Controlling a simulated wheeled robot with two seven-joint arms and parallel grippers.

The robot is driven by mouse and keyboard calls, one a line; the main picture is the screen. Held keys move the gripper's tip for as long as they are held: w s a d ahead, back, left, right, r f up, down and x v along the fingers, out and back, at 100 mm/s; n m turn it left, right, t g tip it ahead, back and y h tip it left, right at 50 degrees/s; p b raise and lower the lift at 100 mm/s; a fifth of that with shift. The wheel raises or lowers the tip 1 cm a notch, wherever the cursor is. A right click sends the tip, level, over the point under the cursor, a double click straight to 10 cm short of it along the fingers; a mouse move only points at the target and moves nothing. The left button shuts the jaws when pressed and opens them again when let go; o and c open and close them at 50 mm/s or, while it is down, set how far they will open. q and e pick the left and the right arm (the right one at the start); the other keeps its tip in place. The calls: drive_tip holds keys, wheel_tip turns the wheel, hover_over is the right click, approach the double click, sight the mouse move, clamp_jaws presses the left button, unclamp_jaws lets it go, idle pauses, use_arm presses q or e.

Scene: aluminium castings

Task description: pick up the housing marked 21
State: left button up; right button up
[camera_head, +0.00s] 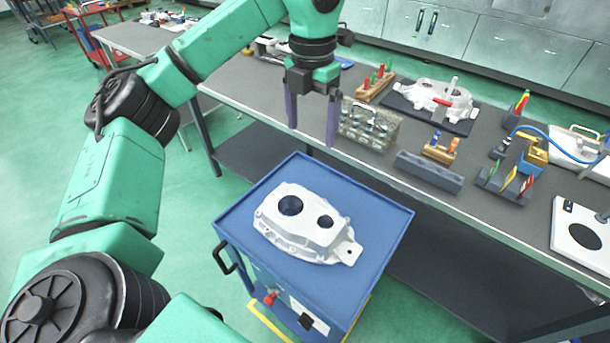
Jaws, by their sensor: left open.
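A white aluminium housing (305,224) with two dark round openings lies on the blue top of a cart (378,217). No number can be read on it from here. A second white housing (437,98) lies on a dark mat on the workbench, with a red-handled tool on it. My left gripper (312,135) points down with its two fingers apart and nothing between them. It hangs above and beyond the cart housing, near the bench's front edge, apart from both housings. My right gripper is not in view.
The grey workbench (300,97) runs behind the cart. On it stand a clear box (369,126), a wooden block with coloured tools (375,83), a grey rack (429,171) and a white plate (585,238). Green floor is open left of the cart.

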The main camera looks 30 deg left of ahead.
use_arm(q)
drive_tip(key=b, duration=1)
approach(309, 216)
drive_tip(key=shift+w+d+f+p, duration=0.15)
drive_tip(key=shift+f+p, duration=0.1)
drive_tip(key=shift+p, duration=0.2)
drive_tip(key=f+p, duration=0.3)
drive_tip(key=f, duration=0.9)
drive_tip(key=shift+a+f, duration=0.15)
drive_tip(key=shift+a, duration=0.05)
drive_tip(key=shift+f, duration=0.25)
clamp_jaws()
drive_tip(key=shift+r, duration=0.15)
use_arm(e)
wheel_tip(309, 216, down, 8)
